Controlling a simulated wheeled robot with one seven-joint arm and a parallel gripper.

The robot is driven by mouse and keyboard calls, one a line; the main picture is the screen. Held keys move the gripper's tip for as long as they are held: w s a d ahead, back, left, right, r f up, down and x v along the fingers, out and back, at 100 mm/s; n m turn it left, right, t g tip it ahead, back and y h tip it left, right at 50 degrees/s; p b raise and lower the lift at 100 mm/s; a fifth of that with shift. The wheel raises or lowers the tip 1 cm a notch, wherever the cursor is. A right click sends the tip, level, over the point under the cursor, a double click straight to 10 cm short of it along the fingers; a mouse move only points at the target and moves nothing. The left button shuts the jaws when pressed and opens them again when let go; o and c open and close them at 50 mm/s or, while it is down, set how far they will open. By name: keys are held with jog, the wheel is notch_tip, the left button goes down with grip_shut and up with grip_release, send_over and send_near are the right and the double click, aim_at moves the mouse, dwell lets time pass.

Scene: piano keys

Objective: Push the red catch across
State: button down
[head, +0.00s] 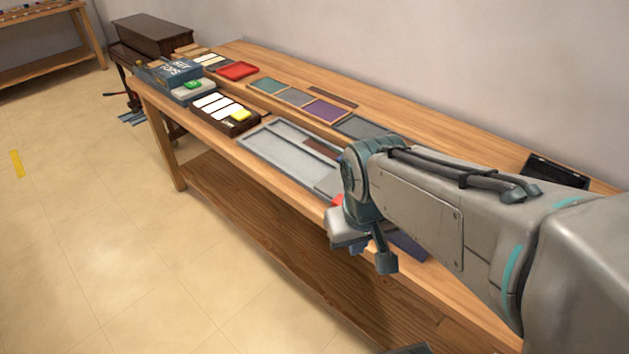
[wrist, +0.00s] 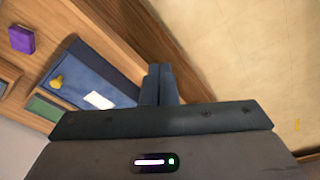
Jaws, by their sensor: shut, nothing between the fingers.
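A small red piece (head: 337,199) shows at the bench's front edge in the head view, mostly hidden behind my wrist. I cannot tell if it is the red catch. No red catch shows in the wrist view. My gripper (head: 386,263) hangs at the bench's front edge, pointing down. In the wrist view its fingers (wrist: 160,84) are together and empty, beside the edge of a dark blue case (wrist: 98,72). The case has a yellow knob (wrist: 57,82) and a white label (wrist: 99,100). Contact between fingers and case cannot be told.
The wooden bench (head: 420,135) carries a grey tray (head: 275,147), a dark box with white keys and a yellow one (head: 240,115), a red tray (head: 238,71) and coloured panels (head: 326,110). A purple block (wrist: 22,39) lies near the case. Open floor (head: 90,230) lies in front.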

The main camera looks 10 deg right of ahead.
jog(key=w+f+n+g+h+b, duration=0.35)
jog(key=f+n+h, duration=0.45)
jog(key=f+n, duration=0.3)
jog(key=w+a+f+n+t+h+b, duration=0.3)
jog(key=w+a+n+t+h, duration=0.3)
jog(key=a+n+t, duration=0.5)
jog(key=w+n+t, duration=0.1)
jog(key=w+n, duration=0.1)
jog(key=shift+w+a+f, duration=0.3)
jog(key=shift+d, duration=0.1)
send_near(340, 202)
jog(key=x, duration=0.5)
jog(key=shift+w+f, duration=0.35)
jog(key=shift+w, duration=0.15)
